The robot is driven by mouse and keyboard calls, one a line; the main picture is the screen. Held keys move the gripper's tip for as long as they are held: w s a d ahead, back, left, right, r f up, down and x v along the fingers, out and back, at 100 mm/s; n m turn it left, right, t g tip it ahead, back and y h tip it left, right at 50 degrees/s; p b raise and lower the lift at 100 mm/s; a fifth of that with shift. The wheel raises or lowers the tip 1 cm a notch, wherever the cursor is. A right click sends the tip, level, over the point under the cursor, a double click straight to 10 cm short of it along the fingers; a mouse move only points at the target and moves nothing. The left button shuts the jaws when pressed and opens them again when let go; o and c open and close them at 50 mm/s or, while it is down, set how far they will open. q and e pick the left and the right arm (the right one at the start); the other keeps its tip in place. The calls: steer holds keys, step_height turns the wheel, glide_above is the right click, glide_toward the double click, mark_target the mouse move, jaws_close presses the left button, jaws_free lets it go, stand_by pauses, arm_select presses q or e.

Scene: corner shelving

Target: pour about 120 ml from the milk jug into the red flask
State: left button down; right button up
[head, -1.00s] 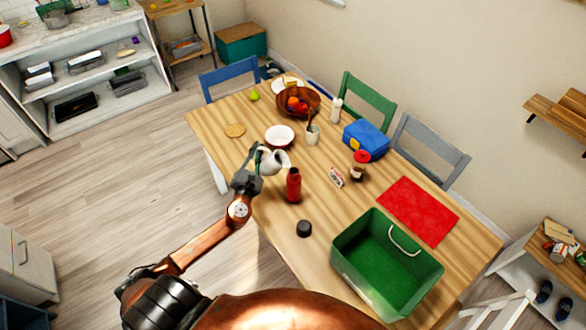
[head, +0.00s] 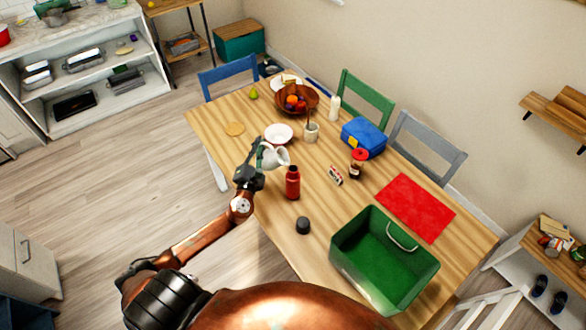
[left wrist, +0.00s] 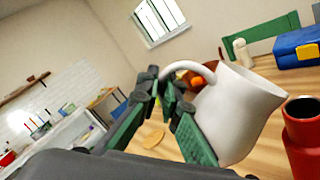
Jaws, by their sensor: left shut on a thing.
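The white milk jug (head: 275,156) is held above the table near its left edge, and it fills the middle of the left wrist view (left wrist: 235,115). My left gripper (head: 258,152) is shut on the jug's handle, with its green fingers (left wrist: 168,95) around it. The jug leans with its mouth toward the red flask. The red flask (head: 292,184) stands upright on the table, just in front of the jug; its dark open mouth shows in the left wrist view (left wrist: 302,108). I see no stream of milk, and the jug's inside is hidden. My right gripper is out of view.
A black cap (head: 303,226) lies near the flask. A white bowl (head: 279,133), a utensil cup (head: 311,134), a jar with a red lid (head: 358,163) and a small box (head: 336,175) stand around. A green crate (head: 345,262) and red mat (head: 415,208) are to the right.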

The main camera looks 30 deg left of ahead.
arm_select(q)
steer(key=shift+w+d+r+m+p, duration=0.1)
steer(key=shift+d+r+m+p, duration=0.2)
steer(key=shift+r+m, duration=0.15)
steer(key=shift+w+d+r+m+p, duration=0.1)
steer(key=shift+d+r+m+p, duration=0.1)
steer(key=shift+r+m+p, duration=0.15)
stand_by(0.4)
stand_by(0.5)
steer(key=shift+d+r+m, duration=0.2)
steer(key=shift+m, duration=0.1)
stand_by(0.7)
steer(key=shift+w+d+r+m+h+p, duration=0.1)
steer(key=shift+d+r+m+h+p, duration=0.2)
steer(key=shift+p, duration=0.1)
stand_by(0.6)
steer(key=shift+w+d+r+m, duration=0.1)
steer(key=shift+d+r+m, duration=0.05)
steer(key=shift+m, duration=0.25)
stand_by(0.8)
steer(key=shift+d+r+p, duration=0.2)
steer(key=shift+p, duration=0.25)
stand_by(0.6)
steer(key=shift+w+d+f+m+t+p, duration=0.1)
steer(key=shift+w+d+m+t+p, duration=0.15)
steer(key=shift+d+m+p, duration=0.45)
stand_by(1.3)
